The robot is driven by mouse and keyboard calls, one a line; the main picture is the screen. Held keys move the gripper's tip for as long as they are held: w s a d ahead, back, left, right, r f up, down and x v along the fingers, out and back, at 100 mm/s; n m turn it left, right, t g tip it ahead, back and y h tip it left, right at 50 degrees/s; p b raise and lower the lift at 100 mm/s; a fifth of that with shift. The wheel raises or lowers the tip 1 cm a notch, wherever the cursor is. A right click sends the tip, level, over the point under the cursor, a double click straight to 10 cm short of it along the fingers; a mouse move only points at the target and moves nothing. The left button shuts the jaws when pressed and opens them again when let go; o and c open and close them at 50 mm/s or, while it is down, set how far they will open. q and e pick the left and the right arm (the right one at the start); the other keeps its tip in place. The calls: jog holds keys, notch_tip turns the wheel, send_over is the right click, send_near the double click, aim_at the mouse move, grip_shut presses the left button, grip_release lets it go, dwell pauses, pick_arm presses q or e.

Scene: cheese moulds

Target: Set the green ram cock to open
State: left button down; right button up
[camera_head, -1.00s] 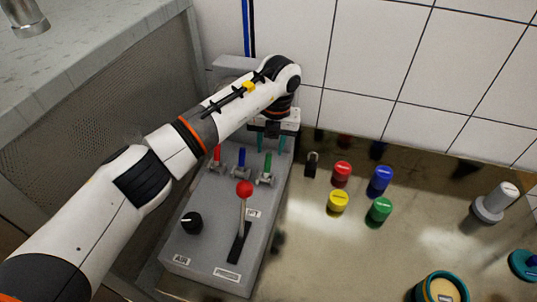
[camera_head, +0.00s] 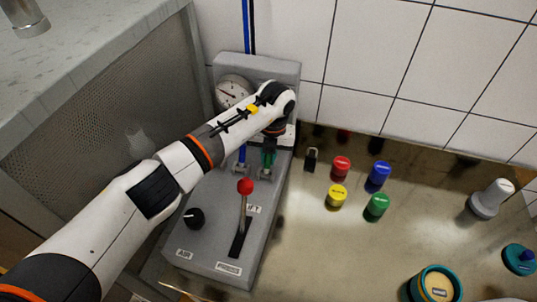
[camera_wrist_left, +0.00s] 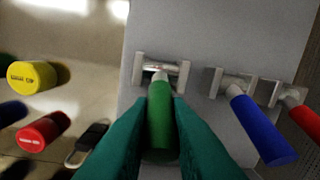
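The green ram cock (camera_head: 268,163) is at the right end of the row of cocks on the grey control box (camera_head: 205,245). In the left wrist view its green handle (camera_wrist_left: 160,125) points toward the camera from a metal bracket. My left gripper (camera_head: 269,150) is down at this handle. In the left wrist view its teal fingers (camera_wrist_left: 160,112) lie close against both sides of the handle and look shut on it. The blue cock (camera_head: 242,154) is beside it; the red cock (camera_wrist_left: 299,118) shows in the left wrist view and is hidden by my arm in the head view. My right gripper is not in view.
A red-knobbed lever (camera_head: 245,187) and a black knob (camera_head: 193,218) are on the box front. A gauge (camera_head: 233,90) is behind. A padlock (camera_head: 311,159) and red, yellow, blue and green caps (camera_head: 377,205) stand on the bench to the right.

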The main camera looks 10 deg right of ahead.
pick_arm(q)
jog(key=shift+s+a+r+t+p, duration=0.15)
jog(key=shift+r+t+p, duration=0.15)
jog(key=shift+t, duration=0.1)
jog(key=shift+s+t+h, duration=0.15)
jog(key=shift+t+h, duration=0.15)
jog(key=shift+t, duration=0.1)
jog(key=shift+s+a+f, duration=0.1)
jog(key=t+b, duration=0.1)
jog(key=s+t+h+b, duration=0.1)
jog(key=b, duration=0.1)
jog(key=t+b, duration=0.1)
jog(key=b, duration=0.1)
jog(key=shift+s+a+f, duration=0.15)
jog(key=shift+s+a, duration=0.15)
jog(key=shift+s+t+h+b, duration=0.1)
jog(key=shift+t+h+b, duration=0.2)
jog(key=shift+b, duration=0.1)
jog(key=shift+r, duration=0.3)
